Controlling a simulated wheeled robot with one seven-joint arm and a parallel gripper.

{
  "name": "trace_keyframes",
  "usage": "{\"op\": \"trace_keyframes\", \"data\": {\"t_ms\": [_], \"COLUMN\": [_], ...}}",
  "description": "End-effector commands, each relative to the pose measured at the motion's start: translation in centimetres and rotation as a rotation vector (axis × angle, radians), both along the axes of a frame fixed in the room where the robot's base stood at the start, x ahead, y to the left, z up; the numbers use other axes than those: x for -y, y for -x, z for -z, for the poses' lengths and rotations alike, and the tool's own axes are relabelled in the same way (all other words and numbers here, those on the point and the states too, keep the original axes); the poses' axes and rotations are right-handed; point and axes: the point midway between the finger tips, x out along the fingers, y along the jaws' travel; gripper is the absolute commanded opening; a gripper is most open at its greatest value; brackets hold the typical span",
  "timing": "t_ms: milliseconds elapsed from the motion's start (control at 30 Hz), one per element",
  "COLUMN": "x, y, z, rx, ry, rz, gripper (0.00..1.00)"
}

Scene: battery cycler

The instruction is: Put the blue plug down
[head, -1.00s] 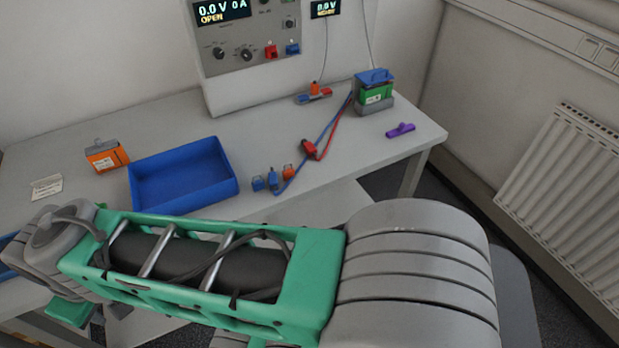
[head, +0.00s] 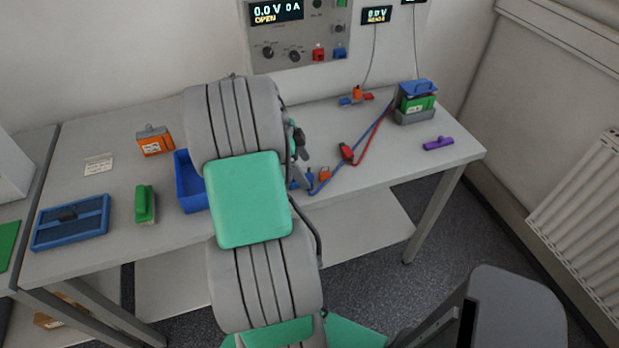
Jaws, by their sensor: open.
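The blue plug (head: 309,181) is on the table's front part, just right of my arm, with a blue lead running up from it. My arm covers the area to its left. The red plug (head: 346,152) lies farther back on a red lead. My arm rises across the middle of the head view. A small dark part at its right edge may belong to my wrist, but I cannot make out my gripper's jaws. I cannot tell whether they touch the blue plug.
A blue bin (head: 190,190) is partly behind my arm. An orange battery (head: 154,140), a green block (head: 145,204) and a blue tray (head: 72,222) stand left. A green battery (head: 416,103) in a holder and a purple object (head: 438,143) are right. The right front table is clear.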

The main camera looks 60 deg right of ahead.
Motion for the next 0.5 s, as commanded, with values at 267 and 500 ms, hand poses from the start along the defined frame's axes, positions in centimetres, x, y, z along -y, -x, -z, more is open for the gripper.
{"op": "trace_keyframes", "data": {"t_ms": [267,500], "x": [0.5,0.5], "y": [1.1,1.0], "z": [2.6,2.6], "rx": [0.001,0.001], "ry": [0.0,-0.001], "rz": [-0.002,-0.003], "gripper": [0.85,0.76]}}
